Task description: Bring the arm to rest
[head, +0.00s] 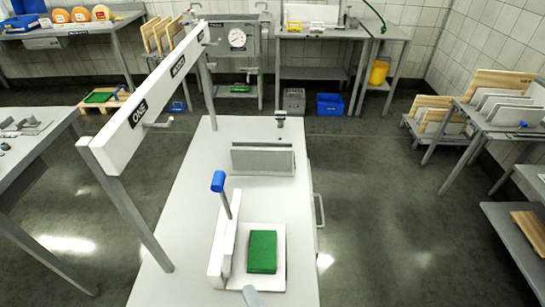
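My gripper does not show in the head view, and no part of the picture is clearly my arm. A small grey rounded piece (252,296) shows at the bottom edge, cut off by the frame. I cannot tell whether it belongs to the bench fixture or to me. In front of me stands a long pale bench (195,220). Near its front is a white fixture (222,240) with an upright plate and a blue-knobbed lever (218,182). A green block (262,251) lies on the fixture's white base.
A white overhead beam (145,100) on posts runs along the bench's left. Grey upright plates (263,158) stand across the bench. Side tables flank it left and right (515,118). A blue crate (329,104) sits at the back. Open floor (385,230) lies right of the bench.

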